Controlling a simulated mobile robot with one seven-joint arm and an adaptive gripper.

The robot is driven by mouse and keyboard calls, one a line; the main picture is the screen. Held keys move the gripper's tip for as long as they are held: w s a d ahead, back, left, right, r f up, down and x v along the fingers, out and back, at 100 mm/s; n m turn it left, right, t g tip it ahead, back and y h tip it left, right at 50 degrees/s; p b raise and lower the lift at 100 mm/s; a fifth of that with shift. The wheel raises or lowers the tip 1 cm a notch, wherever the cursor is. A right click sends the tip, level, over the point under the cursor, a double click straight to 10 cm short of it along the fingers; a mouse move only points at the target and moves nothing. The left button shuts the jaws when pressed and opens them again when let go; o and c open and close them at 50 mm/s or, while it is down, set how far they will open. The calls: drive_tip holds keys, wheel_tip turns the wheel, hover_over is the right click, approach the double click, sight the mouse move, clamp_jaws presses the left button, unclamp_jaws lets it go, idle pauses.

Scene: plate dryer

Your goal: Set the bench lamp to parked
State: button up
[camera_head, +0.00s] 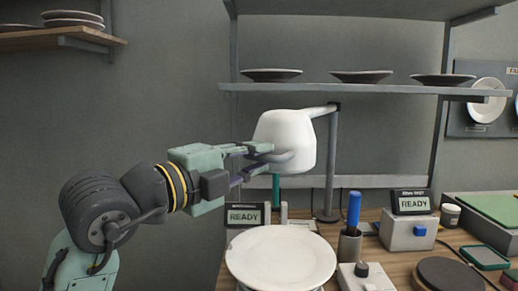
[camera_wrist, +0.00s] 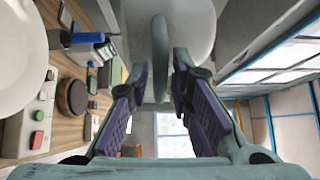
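A grey curved handle (camera_head: 285,158) sticks out from the lower front of the shade. My gripper (camera_head: 266,157) is at this handle, left of the shade. In the wrist view my gripper (camera_wrist: 160,78) is open, with the handle (camera_wrist: 160,50) between its fingertips and apparent gaps at the sides. Contact at the fingertips is hard to tell.
A shelf with plates (camera_head: 360,88) runs just above the lamp.

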drive_tip(key=shift+w+d, duration=0.45)
drive_tip(key=shift+w, duration=0.05)
drive_tip(key=shift+c, duration=0.5)
clamp_jaws()
